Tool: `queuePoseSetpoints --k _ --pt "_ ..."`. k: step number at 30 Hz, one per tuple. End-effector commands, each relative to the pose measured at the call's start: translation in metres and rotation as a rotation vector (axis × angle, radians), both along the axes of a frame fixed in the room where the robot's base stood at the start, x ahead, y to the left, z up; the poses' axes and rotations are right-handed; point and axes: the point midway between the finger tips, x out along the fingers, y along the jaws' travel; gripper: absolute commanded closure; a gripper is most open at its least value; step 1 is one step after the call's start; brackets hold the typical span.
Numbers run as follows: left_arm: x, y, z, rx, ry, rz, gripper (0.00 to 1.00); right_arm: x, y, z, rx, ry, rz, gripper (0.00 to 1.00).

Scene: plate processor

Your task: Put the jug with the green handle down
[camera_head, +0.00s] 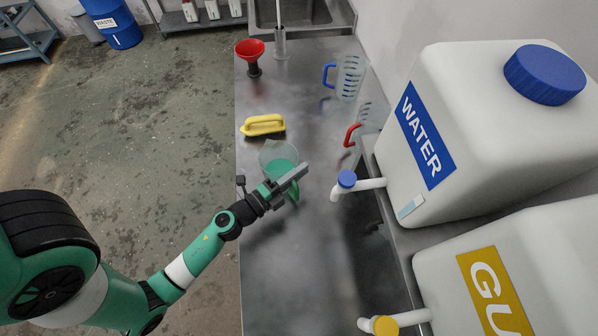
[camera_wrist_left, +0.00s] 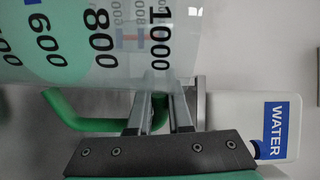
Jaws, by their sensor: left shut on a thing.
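The jug with the green handle (camera_head: 276,153) is a clear measuring jug with green liquid in it, over the middle of the steel counter in the head view. My left gripper (camera_head: 292,180) is shut on its green handle, which also shows in the left wrist view (camera_wrist_left: 60,112). The jug's wall with black volume marks (camera_wrist_left: 90,40) fills the upper left of the wrist view. I cannot tell whether the jug's base touches the counter. My right gripper is not in view.
A blue-handled jug (camera_head: 350,77) and a red-handled jug (camera_head: 371,118) stand at the back right. The WATER tank (camera_head: 470,150) with its tap (camera_head: 347,180) is on the right. The front counter (camera_head: 290,280) is clear.

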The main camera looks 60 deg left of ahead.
Motion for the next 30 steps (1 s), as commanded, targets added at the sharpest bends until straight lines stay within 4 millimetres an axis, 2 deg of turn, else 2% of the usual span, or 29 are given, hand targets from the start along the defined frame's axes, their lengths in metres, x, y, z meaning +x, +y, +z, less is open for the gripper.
queuePoseSetpoints --k 2,3,7,18,22,26,30 --pt "0.000 0.000 -0.003 0.001 -0.002 0.000 1.00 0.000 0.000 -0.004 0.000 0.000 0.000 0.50" --pt "0.000 0.000 -0.003 0.000 0.001 0.000 0.77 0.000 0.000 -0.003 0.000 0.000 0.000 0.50" --pt "0.000 0.000 -0.003 0.000 0.001 0.000 0.54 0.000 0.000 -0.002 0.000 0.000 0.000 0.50" --pt "0.000 0.000 -0.003 0.000 0.001 0.000 0.52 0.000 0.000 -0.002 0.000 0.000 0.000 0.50" --pt "-0.001 0.000 0.004 0.000 0.001 0.000 0.52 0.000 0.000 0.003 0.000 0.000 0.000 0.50" --pt "-0.022 -0.005 -0.002 -0.002 0.004 0.002 0.52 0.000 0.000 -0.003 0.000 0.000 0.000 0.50" --pt "-0.058 -0.012 -0.002 -0.003 0.006 0.009 0.52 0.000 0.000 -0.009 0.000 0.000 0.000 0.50"
